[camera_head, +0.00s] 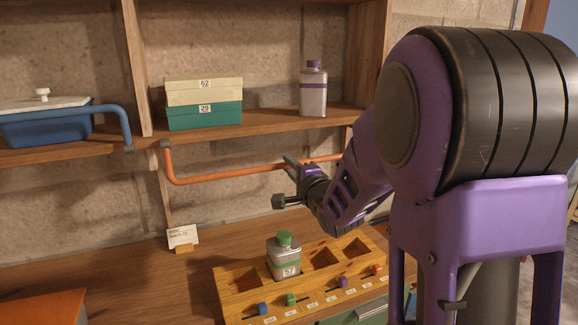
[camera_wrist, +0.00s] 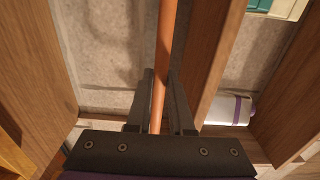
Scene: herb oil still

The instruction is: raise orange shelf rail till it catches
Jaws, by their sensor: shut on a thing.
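The orange shelf rail (camera_head: 225,175) hangs below the wooden shelf's front edge in the head view. Its left end bends up toward the shelf, and its long bar runs right behind my gripper. My gripper (camera_head: 286,180) is at the bar, right of its middle. In the wrist view the rail (camera_wrist: 166,35) passes between the two fingers of my gripper (camera_wrist: 160,88), which are shut on it. The catch for the rail cannot be made out.
On the shelf (camera_head: 270,123) stand stacked boxes (camera_head: 204,103) and a purple-capped bottle (camera_head: 313,90). A blue rail (camera_head: 110,108) fronts a blue dish at left. Below, a wooden rack (camera_head: 240,283) holds a green-capped bottle (camera_head: 284,258). A small card (camera_head: 182,236) stands on the counter.

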